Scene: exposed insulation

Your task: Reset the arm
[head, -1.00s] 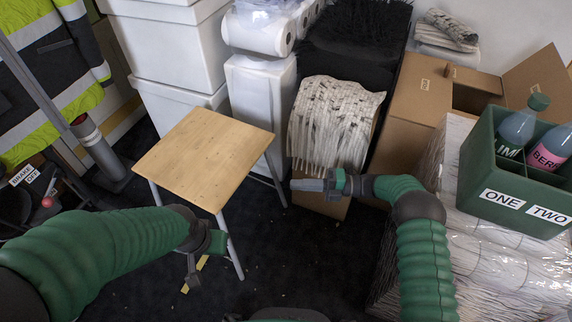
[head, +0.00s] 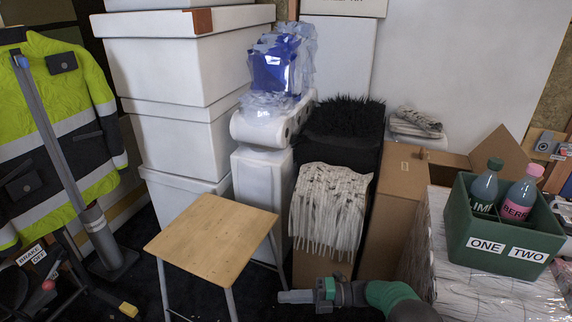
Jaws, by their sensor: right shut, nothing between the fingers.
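My right gripper (head: 297,296) shows at the bottom middle of the head view, its arm in a green ribbed sleeve coming in from the lower right. Its fingers are shut with nothing between them and point left. It is in front of the box with white mop-like strands (head: 328,212) and to the right of the wooden-topped stool (head: 212,238). I see no contact with either. My left gripper and arm are out of view.
A green crate (head: 470,225) labelled ONE and TWO holds two bottles at the right, on plastic-wrapped stacks (head: 490,292). White boxes (head: 180,60) are stacked behind the stool. A hi-vis jacket (head: 60,125) hangs left. Dark floor shows around the stool.

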